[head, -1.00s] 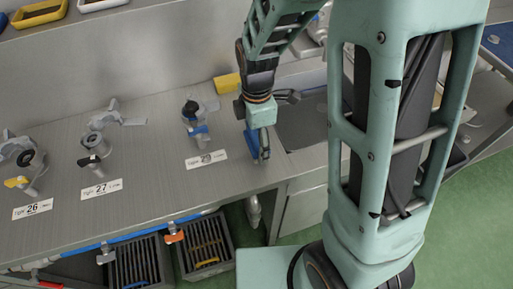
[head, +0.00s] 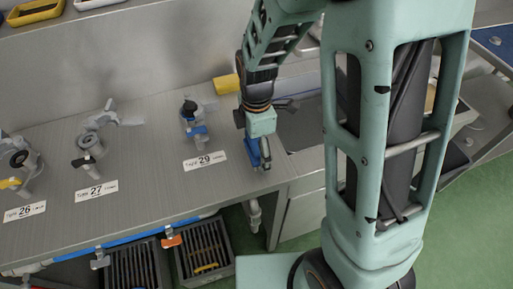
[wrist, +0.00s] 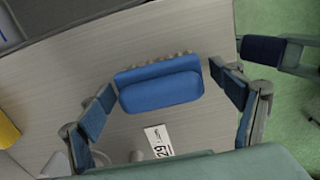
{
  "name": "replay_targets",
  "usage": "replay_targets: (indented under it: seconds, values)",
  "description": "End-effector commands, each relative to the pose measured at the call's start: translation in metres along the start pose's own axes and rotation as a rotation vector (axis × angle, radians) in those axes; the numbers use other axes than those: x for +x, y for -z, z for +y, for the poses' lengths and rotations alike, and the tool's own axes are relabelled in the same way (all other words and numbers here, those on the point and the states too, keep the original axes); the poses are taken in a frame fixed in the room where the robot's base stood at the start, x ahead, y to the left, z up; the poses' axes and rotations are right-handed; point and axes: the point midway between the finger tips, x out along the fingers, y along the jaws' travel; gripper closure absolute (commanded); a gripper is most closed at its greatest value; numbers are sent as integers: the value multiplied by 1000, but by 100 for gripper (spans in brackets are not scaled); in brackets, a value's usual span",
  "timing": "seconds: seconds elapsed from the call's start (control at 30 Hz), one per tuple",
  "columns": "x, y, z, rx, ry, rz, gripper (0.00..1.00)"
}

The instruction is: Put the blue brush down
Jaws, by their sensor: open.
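The blue brush (wrist: 160,90) lies on the grey metal counter (wrist: 195,35) in the wrist view, with pale bristles along its far edge. My gripper (wrist: 164,82) is open around it, with one blue-padded finger to its left and one to its right. Gaps show between the pads and the brush. In the head view my gripper (head: 259,160) points down at the counter near its front right edge, just right of the label 29. The brush is mostly hidden there by the fingers.
Tap fittings stand along the counter behind labels 26, 27 and 29 (head: 205,161). A yellow object (head: 227,84) lies behind my gripper. A sink basin (head: 300,125) is to the right. Dark crates (head: 205,250) stand below the front edge. Bare counter lies between the labels.

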Motion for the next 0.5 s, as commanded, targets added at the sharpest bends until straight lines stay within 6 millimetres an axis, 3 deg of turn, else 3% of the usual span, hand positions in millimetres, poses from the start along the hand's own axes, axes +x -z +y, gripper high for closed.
replay_targets:
  seconds: [0.27, 0.5]
  values:
    - [-14, 0, 2, 0, -5, 1, 15]
    - [-65, 0, 2, 0, -7, 1, 15]
